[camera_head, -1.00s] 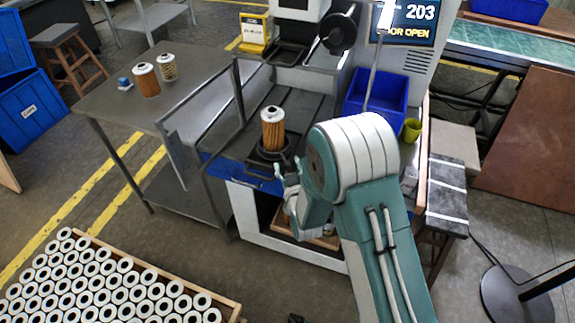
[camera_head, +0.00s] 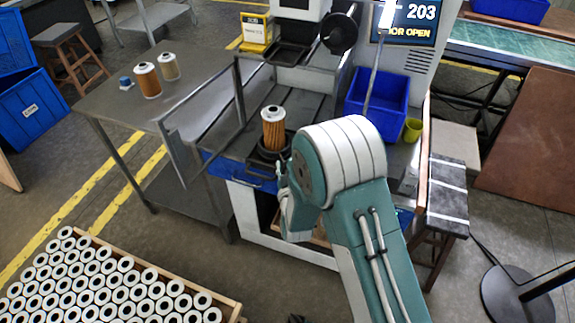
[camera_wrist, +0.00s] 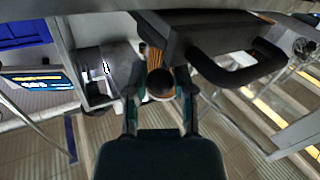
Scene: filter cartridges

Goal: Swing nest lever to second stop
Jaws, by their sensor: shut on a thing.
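An orange pleated filter cartridge (camera_head: 273,130) with a white top stands upright in the dark nest (camera_head: 262,164) on the machine bed. In the wrist view the cartridge (camera_wrist: 181,79) shows behind a dark round knob (camera_wrist: 160,84), which I take as the end of the nest lever. My gripper (camera_head: 279,172) is low at the front of the nest, partly hidden by my own arm in the head view. In the wrist view my gripper (camera_wrist: 160,98) has one finger on each side of the knob and is shut on it. The lever's shaft and stops cannot be made out.
A metal guard frame (camera_head: 240,100) stands left of the nest. A blue bin (camera_head: 376,98) and a yellow-green cup (camera_head: 413,129) are to the right. Two more cartridges (camera_head: 148,80) stand on the side table (camera_head: 110,103). A crate of filters (camera_head: 228,303) lies at lower left.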

